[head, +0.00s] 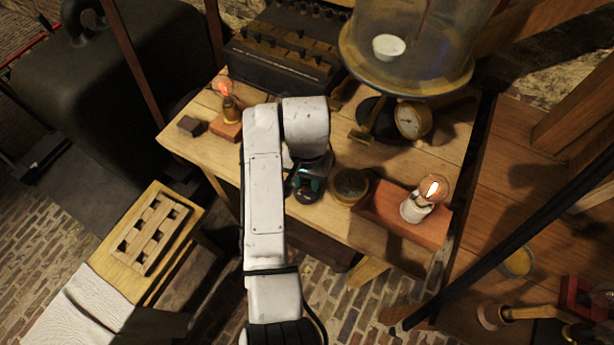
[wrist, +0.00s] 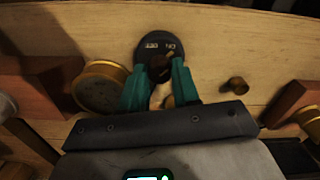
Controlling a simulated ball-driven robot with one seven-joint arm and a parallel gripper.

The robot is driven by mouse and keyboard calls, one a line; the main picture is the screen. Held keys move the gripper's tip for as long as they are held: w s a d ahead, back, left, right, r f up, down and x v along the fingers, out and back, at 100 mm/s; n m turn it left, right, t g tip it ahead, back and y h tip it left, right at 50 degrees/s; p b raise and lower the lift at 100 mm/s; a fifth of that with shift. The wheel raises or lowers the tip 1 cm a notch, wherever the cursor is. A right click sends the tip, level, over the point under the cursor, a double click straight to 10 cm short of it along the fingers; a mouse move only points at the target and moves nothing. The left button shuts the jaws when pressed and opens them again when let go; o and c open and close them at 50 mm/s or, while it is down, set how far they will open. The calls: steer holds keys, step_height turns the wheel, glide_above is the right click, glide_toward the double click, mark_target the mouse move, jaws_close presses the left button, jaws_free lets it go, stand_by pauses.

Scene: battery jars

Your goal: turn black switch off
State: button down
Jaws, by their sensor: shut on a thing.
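The black switch (wrist: 152,46) is a round dark disc on the wooden table, with pale OFF and ON lettering on its face in the wrist view. My gripper (wrist: 160,72) has its two teal fingers closed on the dark knob of the switch. A small brass-coloured mark shows on the knob's side near the ON lettering, but I cannot tell the exact setting. In the head view my gripper (head: 307,182) is low over the table, and the arm and wrist hide most of the switch.
A lit bulb (head: 433,188) stands on a reddish wooden base at the right; a dimmer orange bulb (head: 226,88) stands at the left. A round brass-rimmed piece (head: 350,184) is close right of my gripper. A gauge (head: 412,119) and glass jar (head: 410,45) stand behind.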

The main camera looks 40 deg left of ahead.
steer(key=shift+r+n+p, duration=0.15)
steer(key=shift+n+p, duration=0.25)
steer(key=shift+p, duration=0.05)
steer(key=shift+w+r+n+p, duration=0.1)
steer(key=shift+n+p, duration=0.85)
steer(key=shift+n, duration=0.05)
steer(key=n+p, duration=0.3)
steer(key=n, duration=0.2)
steer(key=n+p, duration=0.1)
steer(key=n, duration=0.5)
steer(key=n+p, duration=0.1)
steer(key=n, duration=0.3)
steer(key=c, duration=0.8)
jaws_free()
steer(key=shift+f, duration=0.2)
